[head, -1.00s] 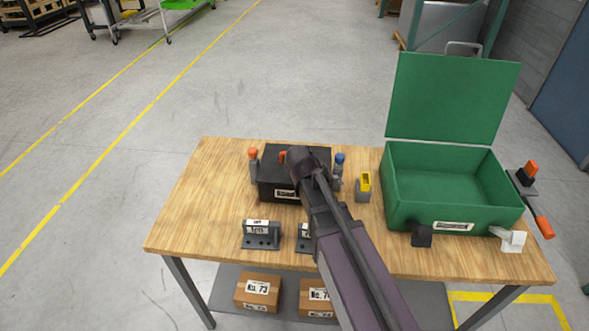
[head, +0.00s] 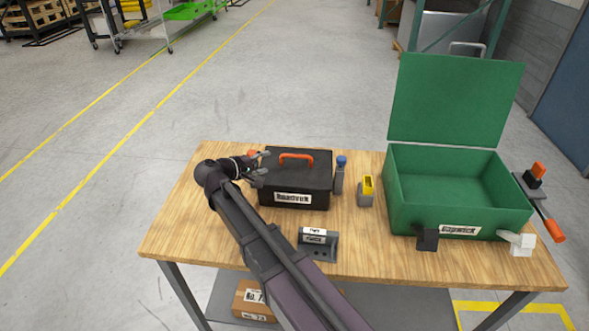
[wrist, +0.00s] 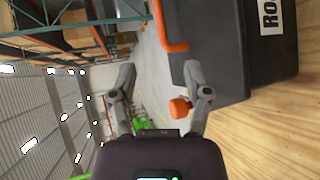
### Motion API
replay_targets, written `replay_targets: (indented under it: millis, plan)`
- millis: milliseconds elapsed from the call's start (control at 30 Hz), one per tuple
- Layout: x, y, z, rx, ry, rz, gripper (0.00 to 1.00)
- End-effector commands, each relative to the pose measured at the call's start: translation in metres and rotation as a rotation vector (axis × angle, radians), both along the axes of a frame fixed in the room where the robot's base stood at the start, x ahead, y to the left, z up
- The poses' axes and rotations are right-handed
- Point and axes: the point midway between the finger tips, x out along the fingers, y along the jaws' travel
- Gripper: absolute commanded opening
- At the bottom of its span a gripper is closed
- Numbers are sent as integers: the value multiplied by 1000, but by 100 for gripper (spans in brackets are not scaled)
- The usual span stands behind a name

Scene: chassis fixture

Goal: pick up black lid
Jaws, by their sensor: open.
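The black lid (head: 312,163) with its orange handle (head: 297,156) sits on top of the black box (head: 318,200), which has a white label on its front. My gripper (head: 262,165) is at the left end of the box, near lid height. It is open and empty. In the wrist view the open fingers (wrist: 160,82) have the orange handle (wrist: 168,28) ahead of them, and the black lid (wrist: 205,35) is at the right. Whether a finger touches the lid I cannot tell.
An orange-capped latch (wrist: 180,107) stands beside the right finger in the wrist view. A blue-capped latch (head: 340,175) stands at the box's right end. A yellow-grey block (head: 366,190), an open green case (head: 398,205) and a grey bracket (head: 318,245) share the wooden table (head: 180,225).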

Motion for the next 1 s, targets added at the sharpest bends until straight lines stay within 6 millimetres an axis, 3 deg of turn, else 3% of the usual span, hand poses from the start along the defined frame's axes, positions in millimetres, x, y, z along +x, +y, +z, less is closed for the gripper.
replay_targets:
  millis: [367, 1000]
  plan:
    - [6, -6, -3, 1, 1, -2, 63]
    - [59, -55, -28, 1, 1, -3, 63]
